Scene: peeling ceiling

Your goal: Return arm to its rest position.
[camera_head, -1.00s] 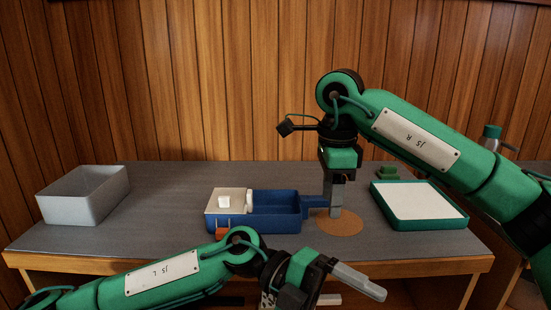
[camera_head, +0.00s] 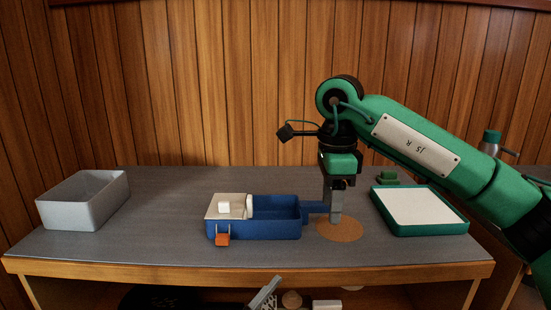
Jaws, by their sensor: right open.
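My right gripper (camera_head: 336,213) points straight down over the round cork mat (camera_head: 341,231), at the right end of the blue box. Its fingers are open. They stand close to the blue box's handle (camera_head: 316,206); I cannot tell whether they touch it.
The blue box (camera_head: 275,228) has a cream part with a white cube (camera_head: 224,207) and an orange tab (camera_head: 222,239). A grey bin (camera_head: 70,213) stands left. A green-rimmed white tray (camera_head: 461,230) and a green block (camera_head: 389,179) are right. The table's middle left is clear.

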